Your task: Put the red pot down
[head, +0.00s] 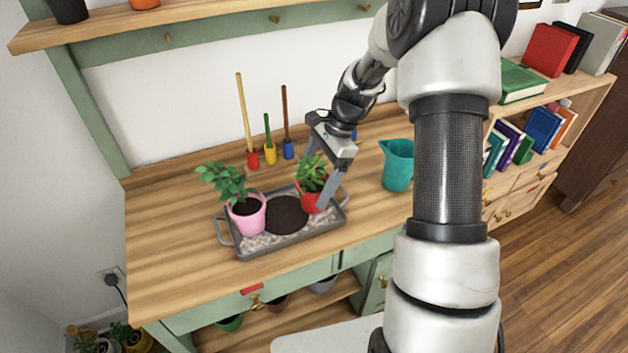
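The red pot (313,202) holds a small green leafy plant. It is at the right end of the grey tray (285,241) on the wooden table. My gripper (318,190) reaches down from above, with a finger on each side of the red pot and its plant. The right finger lies close against the pot's right side; the left finger is partly behind the leaves. The pot's base is at the tray's surface, but I cannot tell whether it touches or hangs just above it.
A pink pot (248,216) with a plant stands at the tray's left end, beside a dark soil patch (286,214). A teal pitcher (397,166) stands to the right. The table's left side is clear.

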